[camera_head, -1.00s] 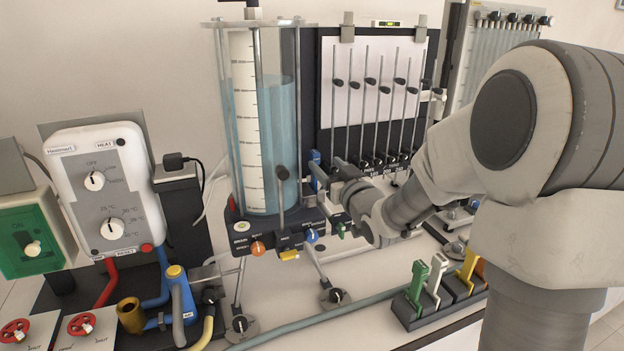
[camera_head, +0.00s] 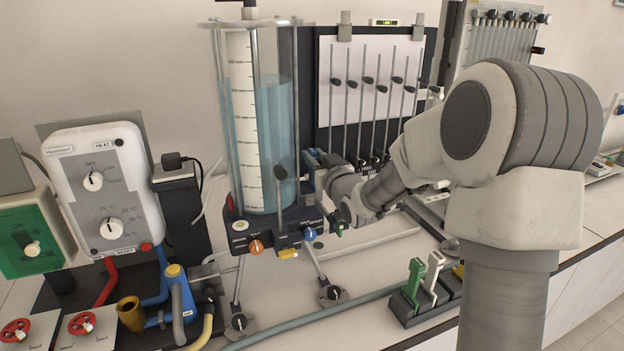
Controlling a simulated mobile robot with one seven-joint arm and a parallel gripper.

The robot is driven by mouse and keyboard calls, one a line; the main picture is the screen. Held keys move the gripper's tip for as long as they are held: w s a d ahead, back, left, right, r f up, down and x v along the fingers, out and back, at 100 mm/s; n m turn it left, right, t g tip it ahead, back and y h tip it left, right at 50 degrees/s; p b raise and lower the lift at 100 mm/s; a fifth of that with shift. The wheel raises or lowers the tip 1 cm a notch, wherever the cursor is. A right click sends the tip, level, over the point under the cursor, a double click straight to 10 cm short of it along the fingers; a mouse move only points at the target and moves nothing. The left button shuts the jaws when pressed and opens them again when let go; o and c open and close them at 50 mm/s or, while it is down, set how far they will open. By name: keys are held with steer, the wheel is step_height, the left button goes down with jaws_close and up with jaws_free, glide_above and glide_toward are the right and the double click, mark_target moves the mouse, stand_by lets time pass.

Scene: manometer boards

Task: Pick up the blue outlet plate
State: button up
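My gripper (camera_head: 317,165) is at the end of my arm, just right of the clear water tank (camera_head: 275,130) and in front of the manometer board. It is small and partly hidden by my wrist, so I cannot tell how its fingers stand. I cannot tell whether this is the blue outlet plate or part of my gripper. No other clear blue plate shows.
The manometer board (camera_head: 340,95) stands behind my gripper. The tank's base carries an orange knob (camera_head: 256,247) and a blue knob (camera_head: 309,234). A green lever (camera_head: 414,278) and a white lever (camera_head: 433,270) stand at the bench front. A heater box (camera_head: 105,190) is left.

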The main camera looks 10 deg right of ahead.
jaws_close()
stand_by(1.0)
